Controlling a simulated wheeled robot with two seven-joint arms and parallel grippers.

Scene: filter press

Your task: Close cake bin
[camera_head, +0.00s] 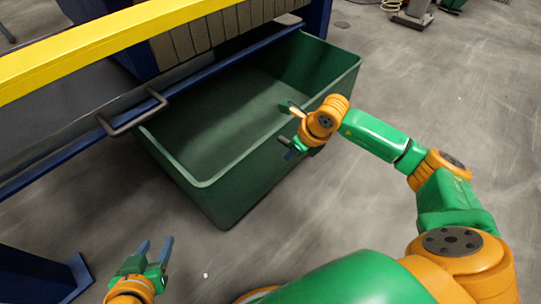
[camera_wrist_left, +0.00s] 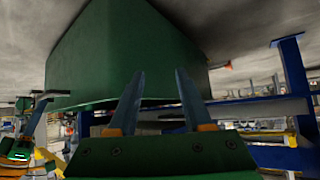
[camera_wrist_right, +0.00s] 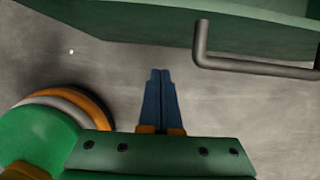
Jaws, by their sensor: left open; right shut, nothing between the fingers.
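The green cake bin (camera_head: 220,203) stands on the floor, pulled partly out from under the press, open at the top and empty where I see inside. Its green body fills the top of the left wrist view (camera_wrist_left: 130,50). A grey bar handle (camera_wrist_right: 255,66) is on the bin's side in the right wrist view; the head view does not clearly show it. My right gripper (camera_head: 288,152) is shut and empty, close to the bin's near right side and apart from the handle. My left gripper (camera_head: 155,248) is open and empty, low in front of the bin's near left corner.
The press has a yellow beam (camera_head: 100,50) and a blue rail (camera_head: 70,154) with a dark grey handle (camera_head: 133,112) over the bin's left side. A blue foot (camera_head: 45,277) stands at lower left.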

